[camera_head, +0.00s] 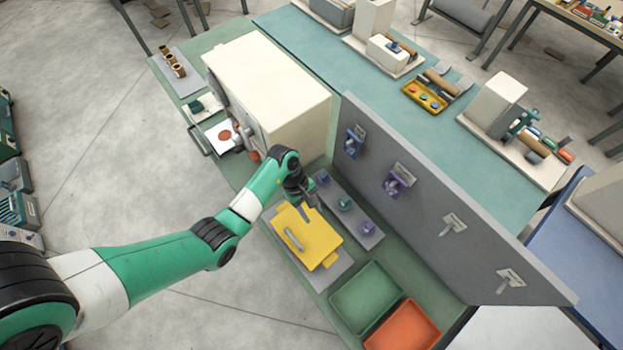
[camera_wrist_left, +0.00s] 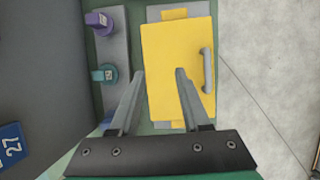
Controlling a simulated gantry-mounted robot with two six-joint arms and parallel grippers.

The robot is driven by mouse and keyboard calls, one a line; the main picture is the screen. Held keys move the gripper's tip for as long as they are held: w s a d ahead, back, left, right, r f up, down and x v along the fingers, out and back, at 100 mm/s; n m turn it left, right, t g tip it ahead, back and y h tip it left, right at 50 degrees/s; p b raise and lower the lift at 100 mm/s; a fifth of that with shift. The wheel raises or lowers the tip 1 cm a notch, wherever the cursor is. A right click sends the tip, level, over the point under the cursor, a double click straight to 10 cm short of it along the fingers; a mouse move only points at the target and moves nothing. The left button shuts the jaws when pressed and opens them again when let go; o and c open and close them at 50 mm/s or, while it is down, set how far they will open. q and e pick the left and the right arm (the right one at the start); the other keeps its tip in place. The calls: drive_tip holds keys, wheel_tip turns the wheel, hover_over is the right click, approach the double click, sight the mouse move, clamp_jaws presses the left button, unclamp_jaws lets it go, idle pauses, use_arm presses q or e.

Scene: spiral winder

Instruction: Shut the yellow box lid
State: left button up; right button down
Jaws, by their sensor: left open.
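The yellow box (camera_head: 312,238) sits on a grey plate at the near part of the green bench, with its flat yellow lid on top. A grey bar handle (camera_head: 293,240) is on the lid's left side; in the left wrist view the handle (camera_wrist_left: 207,70) is at the right edge of the yellow lid (camera_wrist_left: 165,45). I cannot tell whether the lid is fully down. My left gripper (camera_head: 304,208) is open and empty over the box's far edge. In the left wrist view its fingers (camera_wrist_left: 160,72) are apart above the lid, left of the handle. My right gripper is not in view.
A grey strip with purple and teal pieces (camera_head: 344,203) lies beside the box, before an upright grey panel (camera_head: 430,205) with hooks. A green tray (camera_head: 366,298) and an orange tray (camera_head: 403,328) are nearer. A cream machine (camera_head: 268,85) stands behind.

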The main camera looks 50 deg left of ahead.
use_arm(q)
clamp_jaws()
unclamp_jaws()
idle(0.4)
drive_tip(key=w+p+v, duration=0.1)
drive_tip(key=p+v, duration=0.2)
drive_tip(key=v, duration=0.8)
drive_tip(key=shift+s+a+r+p, duration=0.2)
drive_tip(key=shift+s+r+p, duration=0.1)
drive_tip(key=shift+s, duration=0.2)
